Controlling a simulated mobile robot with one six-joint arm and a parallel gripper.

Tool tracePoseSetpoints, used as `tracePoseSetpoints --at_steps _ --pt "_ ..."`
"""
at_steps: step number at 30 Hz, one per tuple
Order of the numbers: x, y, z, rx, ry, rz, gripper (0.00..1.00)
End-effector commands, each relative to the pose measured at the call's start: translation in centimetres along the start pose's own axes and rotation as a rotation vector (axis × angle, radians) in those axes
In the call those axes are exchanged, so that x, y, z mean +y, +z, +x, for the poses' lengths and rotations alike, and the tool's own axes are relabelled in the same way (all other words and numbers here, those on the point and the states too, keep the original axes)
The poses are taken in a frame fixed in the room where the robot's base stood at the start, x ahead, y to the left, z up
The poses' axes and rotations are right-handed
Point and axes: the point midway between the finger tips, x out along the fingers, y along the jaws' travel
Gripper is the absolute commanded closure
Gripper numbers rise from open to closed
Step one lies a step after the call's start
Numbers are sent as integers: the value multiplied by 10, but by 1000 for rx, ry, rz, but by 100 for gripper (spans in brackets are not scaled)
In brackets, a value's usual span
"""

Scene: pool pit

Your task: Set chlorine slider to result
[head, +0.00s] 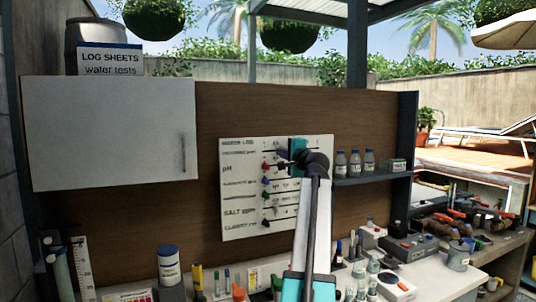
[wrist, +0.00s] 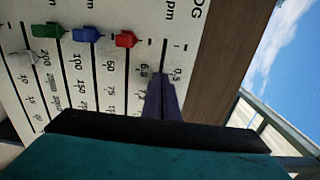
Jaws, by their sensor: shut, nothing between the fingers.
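The white log board (head: 232,200) hangs on the wooden panel, with rows of slider tracks under a water log heading. My gripper (head: 284,154) is at the top chlorine row, its fingers shut and empty. In the wrist view the dark purple fingers (wrist: 163,97) lie over the track by the 0.5 mark, touching or just in front of the board; I cannot tell which. I cannot make out a chlorine slider; the gripper may hide it. The red pH slider (wrist: 125,39) is one row over, near the track's low end.
Blue (wrist: 86,34), green (wrist: 47,30) and grey (wrist: 22,57) sliders sit on neighbouring tracks. A shelf (head: 372,178) with bottles is right of the board. The counter below holds bottles and testing gear. A white cabinet (head: 110,130) is at left.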

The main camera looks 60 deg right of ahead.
Motion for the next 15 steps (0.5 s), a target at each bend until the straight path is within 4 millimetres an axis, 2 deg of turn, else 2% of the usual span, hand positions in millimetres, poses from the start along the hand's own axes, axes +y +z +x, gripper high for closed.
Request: tracePoseSetpoints --at_steps 15 --pt "0 -18 0 1 0 -1 100"
